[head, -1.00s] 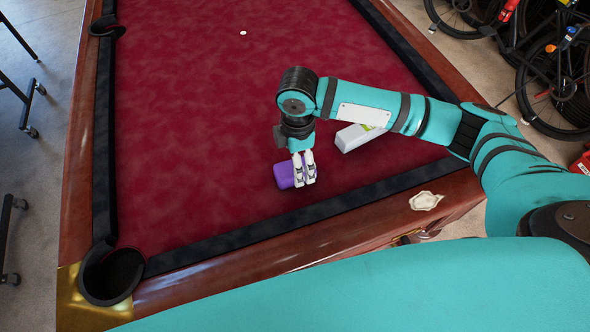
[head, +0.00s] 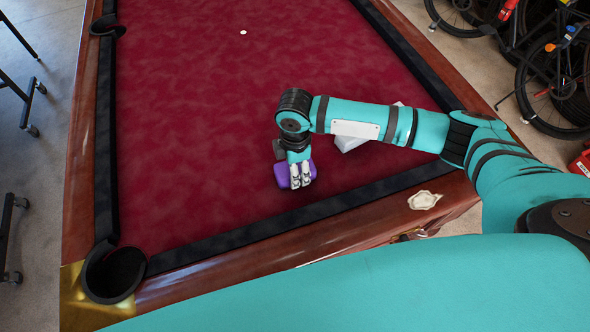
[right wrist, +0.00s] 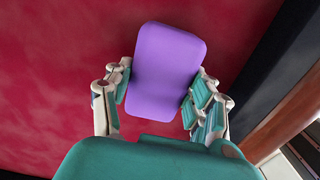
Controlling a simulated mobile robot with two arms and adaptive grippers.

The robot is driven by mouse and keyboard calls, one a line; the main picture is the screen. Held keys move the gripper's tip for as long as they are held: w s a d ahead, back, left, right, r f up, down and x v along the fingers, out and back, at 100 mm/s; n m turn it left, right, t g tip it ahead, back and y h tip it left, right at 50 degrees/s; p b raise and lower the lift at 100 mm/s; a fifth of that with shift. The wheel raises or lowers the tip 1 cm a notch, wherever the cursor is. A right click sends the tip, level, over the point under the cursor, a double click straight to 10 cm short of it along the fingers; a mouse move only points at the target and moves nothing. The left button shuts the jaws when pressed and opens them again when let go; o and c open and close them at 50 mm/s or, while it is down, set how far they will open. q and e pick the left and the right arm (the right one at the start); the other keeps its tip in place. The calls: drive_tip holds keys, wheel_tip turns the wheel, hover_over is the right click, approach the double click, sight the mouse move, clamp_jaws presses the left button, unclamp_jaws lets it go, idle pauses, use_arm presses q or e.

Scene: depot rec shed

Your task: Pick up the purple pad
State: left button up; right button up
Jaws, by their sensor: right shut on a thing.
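The purple pad (head: 282,176) is a small rounded block over the red cloth of the pool table, near its front rail. My right gripper (head: 300,175) is shut on it, with the white fingers over its right part in the head view. In the right wrist view the pad (right wrist: 168,60) sits between the two fingers of the gripper (right wrist: 160,100), one on each side. I cannot tell how far the pad is above the cloth. My left gripper is not in view.
A white box (head: 352,142) lies on the cloth, partly hidden behind my right forearm. A small white ball (head: 243,32) is far back. The corner pocket (head: 115,272) is at front left. Bicycles (head: 560,80) stand beyond the right rail. The cloth to the left is clear.

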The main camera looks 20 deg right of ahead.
drive_tip(key=shift+c, duration=1.1)
drive_tip(key=shift+r, duration=0.1)
wheel_tip(320, 180, up, 10)
drive_tip(key=shift+f+b, duration=0.1)
drive_tip(key=shift+b, duration=0.35)
